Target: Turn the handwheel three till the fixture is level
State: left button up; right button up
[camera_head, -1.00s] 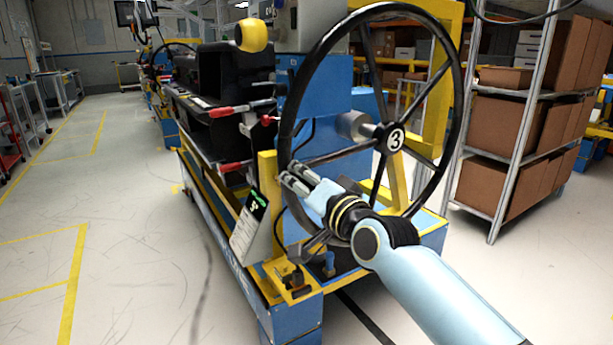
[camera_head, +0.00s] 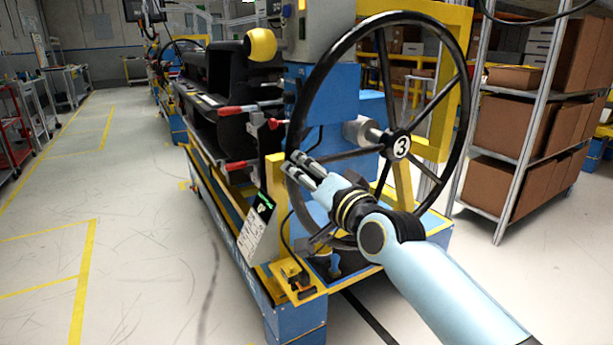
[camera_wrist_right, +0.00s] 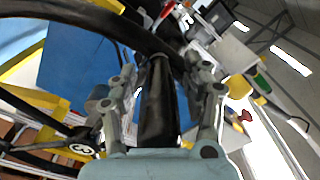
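Handwheel three (camera_head: 401,147) is a large black spoked wheel with a white "3" on its hub, standing upright at the right of the blue machine. My right gripper (camera_head: 297,166) is at the wheel's left rim. In the right wrist view, the dark rim (camera_wrist_right: 158,105) runs between the two fingers of this gripper (camera_wrist_right: 165,72), which looks closed around it. The hub (camera_wrist_right: 82,149) shows at lower left there. The black fixture (camera_head: 228,90) sits on the machine behind the wheel; its levelness is hard to judge. My left gripper is not in view.
A slanted panel with a small green-lit display (camera_head: 263,205) stands left of the wheel. A yellow ball (camera_head: 260,44) and red-handled clamps (camera_head: 238,110) are near the fixture. A shelf with cardboard boxes (camera_head: 510,130) stands right.

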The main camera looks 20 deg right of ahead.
jog(key=shift+s+f, duration=0.15)
jog(key=shift+s, duration=0.4)
jog(key=s, duration=1.1)
jog(key=shift+d, duration=0.45)
jog(key=s+d+f+n+g, duration=0.1)
jog(key=s+f+g, duration=0.2)
jog(key=f, duration=0.8)
jog(key=s+d+f+g+h, duration=0.15)
jog(key=s+f, duration=0.25)
jog(key=f, duration=0.8)
jog(key=s+d+f+n+g, duration=0.1)
jog(key=s+f+g, duration=0.25)
jog(key=f, duration=0.75)
jog(key=s+f+n+g, duration=0.2)
jog(key=s+f, duration=0.4)
jog(key=s, duration=0.5)
jog(key=s+d+f+n+g, duration=0.1)
jog(key=s+f+n+g, duration=0.1)
jog(key=s+f+g, duration=0.2)
jog(key=s+f+n+g, duration=0.3)
jog(key=s+f, duration=0.6)
jog(key=s, duration=0.9)
jog(key=shift+s+d+f, duration=0.3)
jog(key=shift+f, duration=0.1)
